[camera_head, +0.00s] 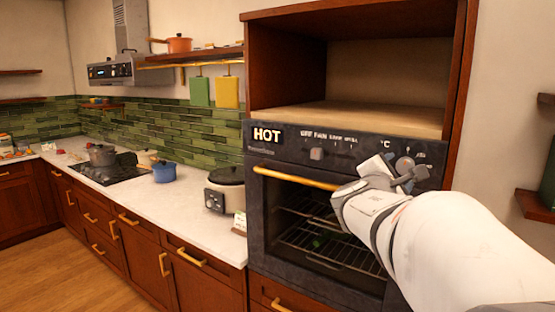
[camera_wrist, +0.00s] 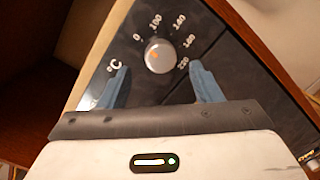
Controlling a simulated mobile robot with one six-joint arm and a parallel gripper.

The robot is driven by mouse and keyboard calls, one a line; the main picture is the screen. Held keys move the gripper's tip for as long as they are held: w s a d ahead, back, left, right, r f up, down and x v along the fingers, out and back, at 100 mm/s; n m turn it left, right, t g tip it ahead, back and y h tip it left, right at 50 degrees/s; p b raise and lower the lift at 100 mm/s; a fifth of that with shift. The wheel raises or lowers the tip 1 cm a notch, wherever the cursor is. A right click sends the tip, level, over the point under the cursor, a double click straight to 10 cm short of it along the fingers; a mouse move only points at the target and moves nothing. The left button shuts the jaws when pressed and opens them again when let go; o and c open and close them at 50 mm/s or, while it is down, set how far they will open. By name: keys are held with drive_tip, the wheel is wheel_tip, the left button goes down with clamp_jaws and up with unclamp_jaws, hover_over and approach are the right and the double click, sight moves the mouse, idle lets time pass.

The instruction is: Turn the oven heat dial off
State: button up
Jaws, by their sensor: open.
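The oven (camera_head: 300,188) is built into a wooden cabinet, and its display reads "HOT" (camera_head: 267,135). The heat dial (camera_wrist: 160,55) is a round silver knob with an orange mark left of its middle. Numbers from 0 to 220 and a °C sign surround it. I cannot tell exactly which setting it points at. In the head view the dial (camera_head: 405,164) is at the panel's right, partly behind my gripper (camera_head: 403,174). My gripper is open and empty. In the wrist view its two blue fingers (camera_wrist: 161,82) straddle the dial's position, short of it, without visible contact.
A second knob (camera_head: 316,154) sits mid-panel. The gold oven door handle (camera_head: 296,178) runs just below the panel, near my wrist. An empty wooden niche (camera_head: 370,115) opens above. A cooker (camera_head: 225,190) stands on the counter to the left.

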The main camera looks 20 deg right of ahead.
sight(404, 167)
drive_tip(key=x, duration=0.4)
drive_tip(key=shift+p, duration=0.4)
drive_tip(key=shift+c, duration=0.6)
